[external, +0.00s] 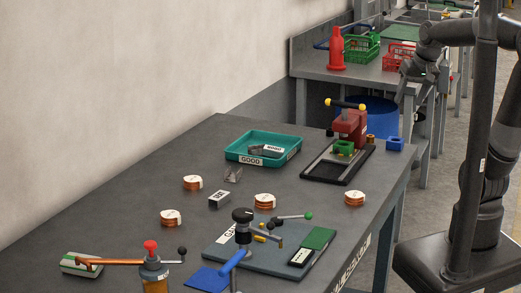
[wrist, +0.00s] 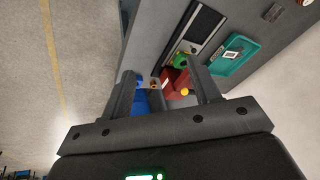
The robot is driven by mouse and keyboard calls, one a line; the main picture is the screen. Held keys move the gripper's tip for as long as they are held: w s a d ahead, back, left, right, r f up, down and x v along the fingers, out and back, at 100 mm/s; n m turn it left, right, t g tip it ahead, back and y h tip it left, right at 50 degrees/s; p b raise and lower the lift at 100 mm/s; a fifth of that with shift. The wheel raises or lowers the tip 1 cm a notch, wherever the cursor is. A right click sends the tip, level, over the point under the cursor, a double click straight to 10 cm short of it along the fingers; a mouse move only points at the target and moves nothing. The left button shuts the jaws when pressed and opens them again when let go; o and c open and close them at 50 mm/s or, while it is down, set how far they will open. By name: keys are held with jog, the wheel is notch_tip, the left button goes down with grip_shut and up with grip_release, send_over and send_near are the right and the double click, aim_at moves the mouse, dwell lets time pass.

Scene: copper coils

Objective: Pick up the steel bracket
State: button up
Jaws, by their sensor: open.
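A small, thin, bent metal piece (external: 232,174), which looks like the steel bracket, lies on the grey workbench (external: 130,185) just in front of the teal tray (external: 235,153). A grey labelled block (external: 219,200) lies a little nearer the camera. My gripper (external: 402,88) is raised beyond the bench's right side, well away from the bracket. In the wrist view my gripper (wrist: 165,80) is open, with nothing visibly held between the fingers. A small object (wrist: 272,12) near the tray there is too small to identify.
The red press (external: 349,124) stands at the bench's far end, beside a blue block (external: 395,144). Several copper coils (external: 265,201) are scattered around. A clamp fixture (external: 243,225) stands in front.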

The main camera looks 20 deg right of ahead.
jog(key=w+a+f+m+g+y, duration=0.1)
jog(key=w+a+g+y, duration=0.15)
jog(key=w+a, duration=0.6)
jog(key=m+g+y, duration=0.6)
jog(key=m+g, duration=0.1)
jog(key=g, duration=0.3)
send_near(219, 195)
jog(key=shift+w+d+r, duration=0.15)
jog(key=shift+w+d, duration=0.2)
jog(key=shift+d, duration=0.3)
jog(key=shift+s+a+f+m+g, duration=0.1)
jog(key=shift+a+f+m+g, duration=0.2)
jog(key=shift+a+f, duration=0.15)
jog(key=x, duration=1)
jog(key=shift+s+a+r, duration=0.1)
jog(key=shift+s+a, duration=0.05)
jog(key=shift+a, duration=0.15)
jog(key=c, duration=1.1)
